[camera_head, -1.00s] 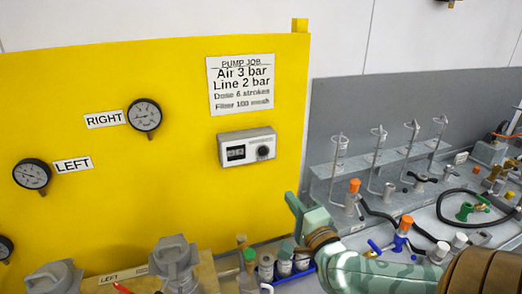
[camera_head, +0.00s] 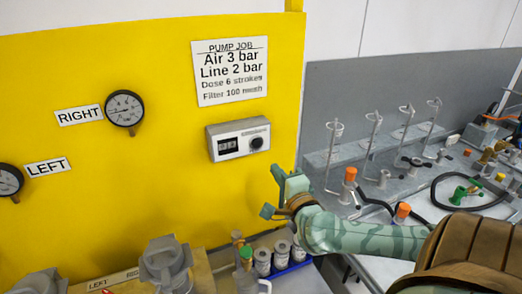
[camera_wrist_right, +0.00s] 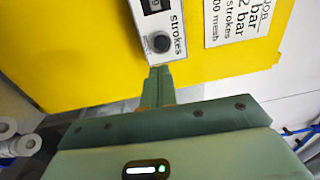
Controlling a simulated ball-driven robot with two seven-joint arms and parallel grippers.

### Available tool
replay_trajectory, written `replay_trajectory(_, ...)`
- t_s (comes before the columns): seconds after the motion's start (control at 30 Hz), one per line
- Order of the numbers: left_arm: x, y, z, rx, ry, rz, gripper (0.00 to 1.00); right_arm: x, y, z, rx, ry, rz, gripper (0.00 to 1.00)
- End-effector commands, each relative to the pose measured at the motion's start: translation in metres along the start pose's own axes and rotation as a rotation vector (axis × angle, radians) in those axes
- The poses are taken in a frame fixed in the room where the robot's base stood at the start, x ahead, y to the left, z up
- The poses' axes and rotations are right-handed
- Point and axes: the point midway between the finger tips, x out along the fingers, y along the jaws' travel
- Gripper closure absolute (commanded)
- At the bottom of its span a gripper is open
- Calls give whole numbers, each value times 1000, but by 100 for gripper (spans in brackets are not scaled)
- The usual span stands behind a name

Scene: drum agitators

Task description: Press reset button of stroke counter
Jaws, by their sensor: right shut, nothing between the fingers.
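The stroke counter (camera_head: 238,139) is a white box on the yellow panel, with a dark display at left and a round black reset button (camera_head: 257,143) at right. The button (camera_wrist_right: 159,42) also shows in the right wrist view, just past the fingertips. My right gripper (camera_head: 276,170) is below and right of the counter in the head view. In the wrist view its fingers (camera_wrist_right: 160,72) are together and empty, pointing at the counter's lower edge near the button. I cannot tell whether they touch the box. My left gripper is not in view.
The yellow panel (camera_head: 170,70) carries a job sign (camera_head: 229,71) above the counter and gauges (camera_head: 124,108) at left. Below stand grey fittings (camera_head: 166,262) and several small canisters (camera_head: 263,262). A grey bench with racks and hoses (camera_head: 470,195) lies at right.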

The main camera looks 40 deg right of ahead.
Motion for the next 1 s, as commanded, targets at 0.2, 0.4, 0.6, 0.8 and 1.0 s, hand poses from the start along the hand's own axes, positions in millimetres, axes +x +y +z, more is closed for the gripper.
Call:
replay_trajectory(0.2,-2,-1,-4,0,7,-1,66,49,-2,0,2,3,-4,100)
replay_trajectory(0.4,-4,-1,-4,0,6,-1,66,85,-1,0,2,2,-1,100)
replay_trajectory(0.6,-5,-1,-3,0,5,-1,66,103,0,0,1,0,0,100)
replay_trajectory(0.8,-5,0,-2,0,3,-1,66,107,0,0,1,-1,2,100)
replay_trajectory(1.0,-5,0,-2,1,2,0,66,107,0,0,1,0,1,100)
